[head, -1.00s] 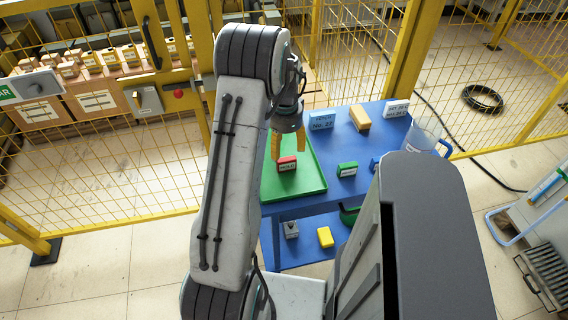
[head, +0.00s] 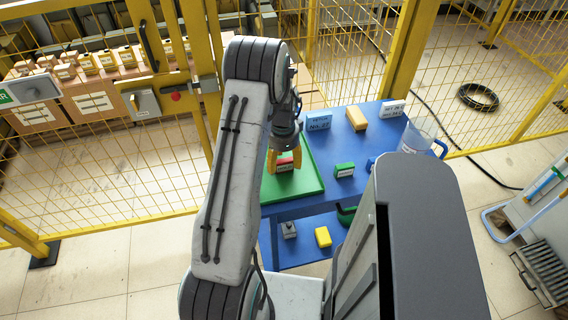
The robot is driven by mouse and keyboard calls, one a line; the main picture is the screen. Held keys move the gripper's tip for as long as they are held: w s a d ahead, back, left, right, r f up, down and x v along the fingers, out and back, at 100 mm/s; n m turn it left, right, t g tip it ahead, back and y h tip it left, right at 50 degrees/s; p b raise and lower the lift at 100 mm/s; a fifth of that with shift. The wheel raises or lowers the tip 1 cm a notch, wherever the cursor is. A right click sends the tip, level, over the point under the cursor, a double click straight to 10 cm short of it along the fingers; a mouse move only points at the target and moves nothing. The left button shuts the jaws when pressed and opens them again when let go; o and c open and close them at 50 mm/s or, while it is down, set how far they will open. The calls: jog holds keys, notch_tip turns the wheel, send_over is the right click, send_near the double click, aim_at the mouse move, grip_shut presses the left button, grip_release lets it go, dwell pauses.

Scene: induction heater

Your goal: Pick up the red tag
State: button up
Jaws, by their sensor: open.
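The red tag (head: 284,168) is a small red block with a white label. It sits on the green tray (head: 308,185) on the blue table. My gripper (head: 284,162) has yellow fingers and points down at the red tag. The fingers are open, one on each side of the tag as seen in the head view. Part of the tag is hidden by the fingers. I cannot tell whether they touch it.
A yellow block (head: 323,237) and a grey one (head: 289,230) lie on the lower shelf. Yellow fencing surrounds the table.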

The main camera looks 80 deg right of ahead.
jog(key=shift+f, duration=0.7)
grip_shut()
